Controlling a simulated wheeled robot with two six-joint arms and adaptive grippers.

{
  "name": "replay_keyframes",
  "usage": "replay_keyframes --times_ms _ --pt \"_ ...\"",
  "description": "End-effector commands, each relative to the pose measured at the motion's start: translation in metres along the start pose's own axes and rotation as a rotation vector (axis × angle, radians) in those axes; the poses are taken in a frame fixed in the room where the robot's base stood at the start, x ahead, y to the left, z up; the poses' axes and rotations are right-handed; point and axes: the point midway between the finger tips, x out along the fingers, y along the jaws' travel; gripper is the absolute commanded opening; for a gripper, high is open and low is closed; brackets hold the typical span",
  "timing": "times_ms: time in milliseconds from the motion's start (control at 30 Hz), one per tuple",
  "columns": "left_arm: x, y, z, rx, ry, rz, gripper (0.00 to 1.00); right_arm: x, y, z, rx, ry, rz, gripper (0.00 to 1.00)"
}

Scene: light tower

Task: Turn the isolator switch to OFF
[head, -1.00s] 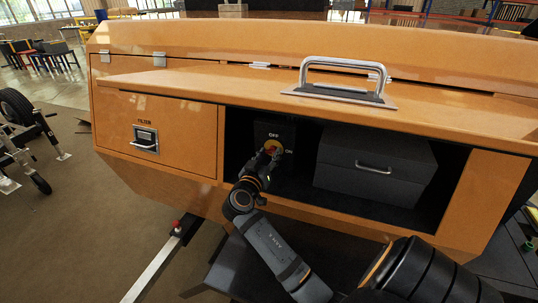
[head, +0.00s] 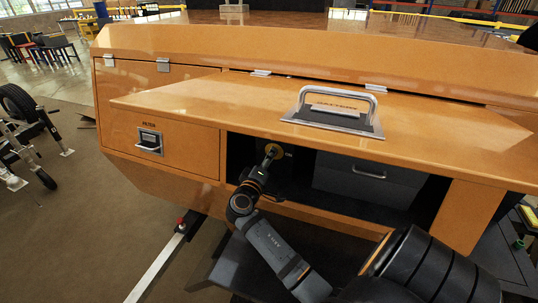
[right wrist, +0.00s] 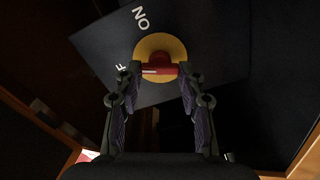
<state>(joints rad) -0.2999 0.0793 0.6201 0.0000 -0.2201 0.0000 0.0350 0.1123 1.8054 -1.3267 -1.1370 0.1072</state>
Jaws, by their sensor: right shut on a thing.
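The isolator switch (head: 274,150) sits inside the dark open bay of the orange housing. In the right wrist view it shows as a yellow disc (right wrist: 157,44) with a red handle (right wrist: 160,72) on a dark panel. "ON" is printed above it at the left, and part of another label shows at the left. My right gripper (right wrist: 160,74) is shut on the red handle, one finger on each end. The handle lies across the wrist picture, with a white mark towards its left end. In the head view the gripper (head: 270,159) hides much of the switch. My left gripper is not in view.
An orange lid (head: 210,95) with a metal handle (head: 337,105) overhangs the bay. A dark box (head: 366,180) stands in the bay to the right of the switch. A filter drawer (head: 149,142) is at the left.

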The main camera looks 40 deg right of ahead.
Motion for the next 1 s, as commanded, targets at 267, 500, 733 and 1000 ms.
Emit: replay_keyframes --times_ms 267,500,733,1000 --pt "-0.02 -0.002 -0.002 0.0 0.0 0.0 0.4 0.0 0.002 -0.001 -0.219 0.001 -0.001 0.08" --pt "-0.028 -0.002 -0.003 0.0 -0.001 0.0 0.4 0.0 0.0 -0.001 -0.346 0.001 0.0 0.08" --pt "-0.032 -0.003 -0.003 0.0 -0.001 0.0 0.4 0.0 -0.001 0.0 -0.405 0.001 0.0 0.08" --pt "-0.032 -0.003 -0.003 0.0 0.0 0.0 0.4 0.0 -0.002 0.0 -0.421 0.001 0.0 0.08"
